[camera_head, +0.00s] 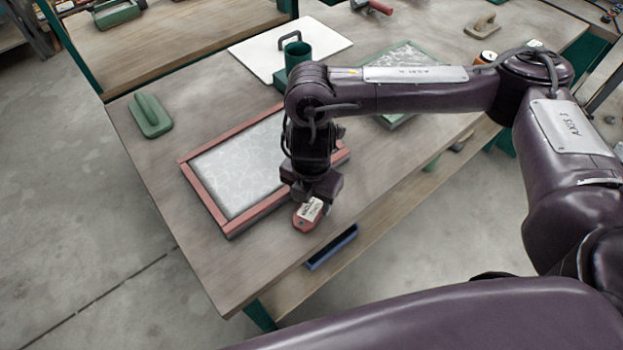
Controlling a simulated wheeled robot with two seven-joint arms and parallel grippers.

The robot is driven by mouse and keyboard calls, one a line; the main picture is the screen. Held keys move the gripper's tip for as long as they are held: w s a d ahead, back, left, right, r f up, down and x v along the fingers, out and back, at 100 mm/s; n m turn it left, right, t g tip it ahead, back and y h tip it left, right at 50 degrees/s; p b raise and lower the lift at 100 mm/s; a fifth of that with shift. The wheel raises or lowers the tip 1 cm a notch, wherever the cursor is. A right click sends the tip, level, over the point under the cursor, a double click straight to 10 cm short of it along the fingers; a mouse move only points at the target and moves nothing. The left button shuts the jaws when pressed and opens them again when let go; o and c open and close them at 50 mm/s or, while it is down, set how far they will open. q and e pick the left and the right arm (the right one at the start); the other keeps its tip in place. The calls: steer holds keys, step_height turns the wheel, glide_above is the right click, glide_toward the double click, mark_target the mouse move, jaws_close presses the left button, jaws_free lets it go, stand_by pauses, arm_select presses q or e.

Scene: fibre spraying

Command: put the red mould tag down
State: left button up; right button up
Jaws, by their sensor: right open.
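The red mould tag (306,217) with a white label is near the front edge of the workbench (250,277), just right of the near corner of the red-framed mould (230,220). My right gripper (313,197) is directly above the tag, pointing down, with its jaws open. The jaws overlap the tag's upper part in this view, so I cannot tell whether they touch it. The tag appears to lie on the bench top. The red-framed mould holds a pale, fibre-patterned sheet. My left gripper is not in view.
A green float (150,117) lies at the bench's left. A green-framed panel (408,58) is behind my right arm. A blue tray (331,247) sits below the front edge.

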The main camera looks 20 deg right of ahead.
mark_target(311, 206)
step_height(311, 206, up, 11)
stand_by(0.3)
stand_by(0.5)
